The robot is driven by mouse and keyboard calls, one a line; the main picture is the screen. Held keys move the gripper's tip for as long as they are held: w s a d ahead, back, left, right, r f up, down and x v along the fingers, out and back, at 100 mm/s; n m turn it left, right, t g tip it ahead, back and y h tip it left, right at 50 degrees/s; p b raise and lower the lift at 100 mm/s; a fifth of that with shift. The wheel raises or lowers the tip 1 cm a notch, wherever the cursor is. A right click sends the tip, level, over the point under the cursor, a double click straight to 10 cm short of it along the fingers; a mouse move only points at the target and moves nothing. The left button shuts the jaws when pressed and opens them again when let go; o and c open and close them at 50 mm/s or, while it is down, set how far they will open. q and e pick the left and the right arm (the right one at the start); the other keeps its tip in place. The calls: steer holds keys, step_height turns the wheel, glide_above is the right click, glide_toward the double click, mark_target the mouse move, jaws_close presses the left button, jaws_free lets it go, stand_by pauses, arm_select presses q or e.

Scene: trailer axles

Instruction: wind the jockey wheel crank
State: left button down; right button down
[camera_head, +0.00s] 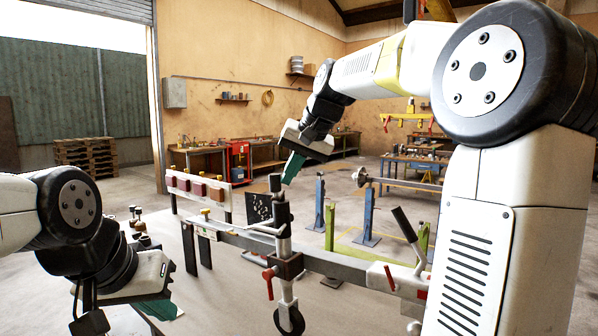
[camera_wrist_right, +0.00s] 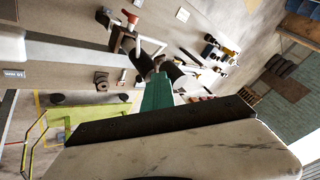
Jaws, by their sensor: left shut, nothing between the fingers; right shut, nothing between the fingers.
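My right gripper (camera_head: 291,168), with green fingers, is shut and empty just above the dark top end of the jockey wheel. Its fingers (camera_wrist_right: 157,94) partly cover that end in the wrist view. My left gripper (camera_head: 161,309) is shut and empty, low at the left, away from the crank.
The grey drawbar (camera_head: 345,267) runs across the front. A lever with a black grip (camera_head: 404,224) rises from its right part. A board with red lamps (camera_head: 199,189) stands behind at the left. Blue stands (camera_head: 367,217) stand behind the drawbar. Workbenches line the back wall.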

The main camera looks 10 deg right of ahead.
steer(key=shift+r, duration=0.1)
stand_by(0.5)
steer(key=v, duration=0.6)
steer(key=s+d+f+n+h, duration=0.1)
steer(key=s+d+f, duration=0.1)
steer(key=s+f, duration=0.8)
steer(key=s+d+f+n, duration=0.1)
steer(key=s+f, duration=0.9)
steer(key=s, duration=0.3)
steer(key=shift+d+h, duration=0.4)
